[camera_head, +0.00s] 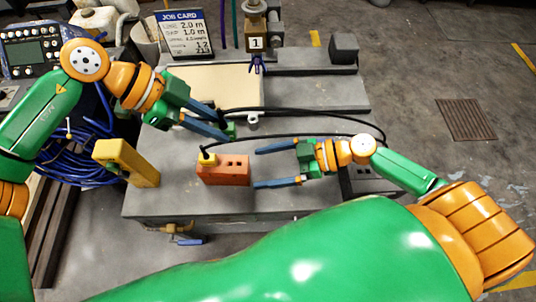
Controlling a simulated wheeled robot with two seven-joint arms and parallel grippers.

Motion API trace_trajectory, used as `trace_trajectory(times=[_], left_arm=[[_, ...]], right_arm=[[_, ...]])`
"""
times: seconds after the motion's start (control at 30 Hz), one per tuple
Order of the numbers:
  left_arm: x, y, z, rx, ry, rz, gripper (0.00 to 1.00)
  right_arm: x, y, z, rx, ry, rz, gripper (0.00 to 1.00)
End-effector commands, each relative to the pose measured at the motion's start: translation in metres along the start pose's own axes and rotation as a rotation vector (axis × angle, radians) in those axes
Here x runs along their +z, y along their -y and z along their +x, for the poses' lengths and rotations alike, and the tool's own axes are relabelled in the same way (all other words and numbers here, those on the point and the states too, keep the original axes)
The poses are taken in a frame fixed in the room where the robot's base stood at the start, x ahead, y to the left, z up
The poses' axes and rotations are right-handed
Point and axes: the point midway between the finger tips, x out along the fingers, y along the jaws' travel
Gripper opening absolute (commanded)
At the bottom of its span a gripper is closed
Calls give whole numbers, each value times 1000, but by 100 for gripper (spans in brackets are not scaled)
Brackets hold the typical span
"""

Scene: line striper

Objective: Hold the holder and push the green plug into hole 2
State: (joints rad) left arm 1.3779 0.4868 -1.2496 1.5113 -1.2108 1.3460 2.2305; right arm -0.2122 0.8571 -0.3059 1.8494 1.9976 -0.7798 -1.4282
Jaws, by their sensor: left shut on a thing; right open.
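The orange-red holder (226,174) sits on the grey bench, with dark holes in its top. A yellow plug (207,158) stands in its left end, with a black cable attached. My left gripper (226,128) is shut on the green plug (230,130), behind the holder and apart from it. The fingers partly hide this plug. My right gripper (256,168) is open just right of the holder. Its two fingers point left, one towards the back and one towards the front, and nothing is between them. The inside of the holes is too small to make out.
Black cables (320,114) loop across the bench behind my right gripper. A yellow block (126,162) stands left of the holder. A job card (185,34), a beige panel (215,86) and a dark block (344,48) are at the back. The bench front (170,200) is clear.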

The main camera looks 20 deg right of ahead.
Motion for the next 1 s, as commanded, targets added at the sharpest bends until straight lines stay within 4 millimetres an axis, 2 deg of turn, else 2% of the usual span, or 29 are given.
trace_trajectory(times=[0.1,0.27,0.37,0.6,0.7,0.83,1.0], left_arm=[[0,0,0,0,0,0,0],[0,0,0,0,0,0,0],[0,0,0,0,0,0,0],[0,0,0,0,0,0,0],[0,0,0,0,0,0,0],[0,0,0,0,0,0,0],[0,0,0,0,0,0,0]], right_arm=[[-8,-15,-6,41,18,-82,98],[-9,-18,-2,49,20,-90,98],[-9,-19,14,49,16,-88,98],[-8,-22,75,49,16,-85,98],[-7,-23,95,50,18,-85,98],[-6,-23,110,48,20,-84,98],[-6,-23,114,48,21,-85,98]])
